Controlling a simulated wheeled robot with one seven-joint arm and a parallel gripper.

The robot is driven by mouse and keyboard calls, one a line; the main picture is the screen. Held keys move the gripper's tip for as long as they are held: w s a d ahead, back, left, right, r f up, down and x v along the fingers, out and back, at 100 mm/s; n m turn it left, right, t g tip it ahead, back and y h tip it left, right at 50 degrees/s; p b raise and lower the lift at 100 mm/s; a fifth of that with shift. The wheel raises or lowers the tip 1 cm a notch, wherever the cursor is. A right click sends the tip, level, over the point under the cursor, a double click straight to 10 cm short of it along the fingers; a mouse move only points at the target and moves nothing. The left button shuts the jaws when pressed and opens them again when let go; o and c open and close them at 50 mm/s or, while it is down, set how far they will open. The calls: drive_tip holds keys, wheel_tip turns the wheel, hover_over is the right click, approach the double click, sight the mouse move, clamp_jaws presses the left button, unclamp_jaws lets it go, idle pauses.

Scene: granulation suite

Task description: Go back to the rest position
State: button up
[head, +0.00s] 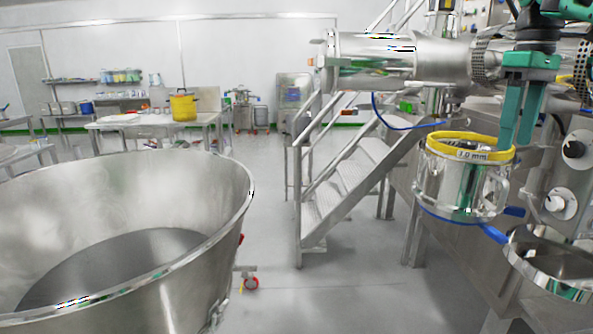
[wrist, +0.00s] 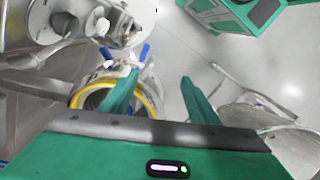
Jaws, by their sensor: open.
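In the wrist view my gripper (wrist: 158,77) also shows spread fingers. I cannot tell whether that finger touches the rim. No marker of a rest position shows.
A large steel bowl (head: 222,220) fills the left foreground. Metal steps (head: 345,185) stand in the middle, beside the machine. A round steel opening (head: 560,285) is at lower right. A table (head: 215,125) with a yellow pot (head: 183,107) is farther back. Grey floor (head: 265,185) lies open between bowl and steps.

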drive_tip(key=s+a+f+m, duration=0.2)
drive_tip(key=s+f+m, duration=0.9)
drive_tip(key=s+f, duration=1.6)
wheel_tip(320, 180, down, 4)
drive_tip(key=shift+r+m, duration=0.15)
drive_tip(key=shift+m, duration=0.25)
